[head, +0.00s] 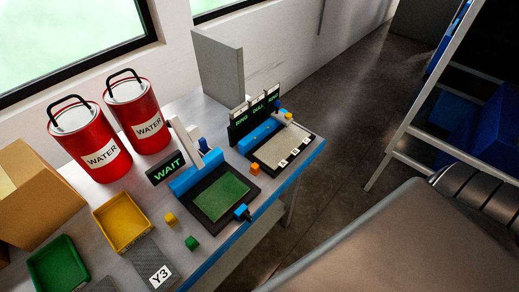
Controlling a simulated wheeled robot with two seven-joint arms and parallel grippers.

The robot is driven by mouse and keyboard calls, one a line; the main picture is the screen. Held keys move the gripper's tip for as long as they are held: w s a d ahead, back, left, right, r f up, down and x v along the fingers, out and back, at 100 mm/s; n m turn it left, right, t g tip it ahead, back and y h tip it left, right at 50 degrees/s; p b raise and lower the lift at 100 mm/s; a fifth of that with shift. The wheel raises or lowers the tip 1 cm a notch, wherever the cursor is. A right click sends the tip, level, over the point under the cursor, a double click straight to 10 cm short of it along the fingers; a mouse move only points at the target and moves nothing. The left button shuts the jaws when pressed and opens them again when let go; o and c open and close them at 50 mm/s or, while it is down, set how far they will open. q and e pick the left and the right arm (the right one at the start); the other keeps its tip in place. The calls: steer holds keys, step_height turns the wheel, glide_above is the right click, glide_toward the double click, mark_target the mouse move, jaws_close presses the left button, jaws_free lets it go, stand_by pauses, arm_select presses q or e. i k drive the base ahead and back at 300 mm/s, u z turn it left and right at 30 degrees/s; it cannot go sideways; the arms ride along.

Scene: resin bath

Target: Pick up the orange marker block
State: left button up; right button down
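The orange marker block (254,169) is a small cube on the grey table, between the device with the green screen (220,196) and the device with the pale grey plate (282,148). It appears clear on top, with nothing resting on it. Neither of my grippers is in view.
A yellow block (171,218) and a green block (192,243) lie left of the green-screen device. A yellow tray (107,240), a green tray (58,265), two red WATER buckets (100,155) and a cardboard box (35,195) take up the left. The table's blue edge (308,160) borders open floor.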

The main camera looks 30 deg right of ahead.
mark_target(255, 170)
steer(key=k, duration=1.3)
steer(key=z, duration=0.65)
steer(key=i, duration=1.5)
steer(key=u, duration=0.2)
